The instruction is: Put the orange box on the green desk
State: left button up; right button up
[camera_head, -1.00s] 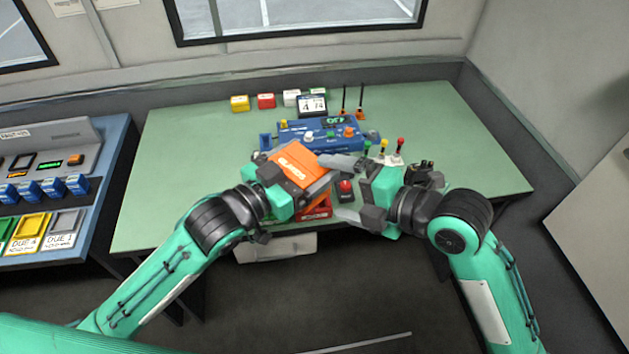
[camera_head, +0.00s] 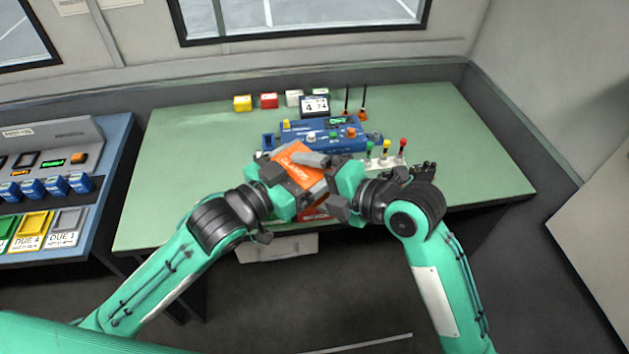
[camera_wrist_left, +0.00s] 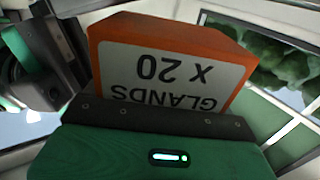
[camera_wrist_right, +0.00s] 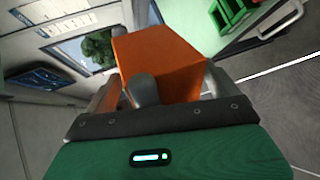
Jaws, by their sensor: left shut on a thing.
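The orange box (camera_head: 291,157) is held up above the front part of the green desk (camera_head: 195,160). My left gripper (camera_head: 283,180) is shut on it. In the left wrist view the box (camera_wrist_left: 160,65) shows a white label reading GLANDS X 20, upside down. My right gripper (camera_head: 327,183) is at the right side of the box with its fingers spread. In the right wrist view the box (camera_wrist_right: 165,60) stands between the spread fingers; whether they touch it I cannot tell.
A blue control unit (camera_head: 318,138) stands behind the box, with a small lever panel (camera_head: 388,160) to its right. Small coloured blocks (camera_head: 268,101) and a calendar display (camera_head: 314,107) line the back. The left part and right end of the desk are clear. A blue console (camera_head: 60,185) stands left.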

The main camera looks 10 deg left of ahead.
jog(key=c, duration=0.6)
pick_arm(q)
jog(key=o, duration=0.9)
pick_arm(e)
jog(key=shift+c, duration=1.4)
pick_arm(q)
jog(key=shift+s, duration=0.1)
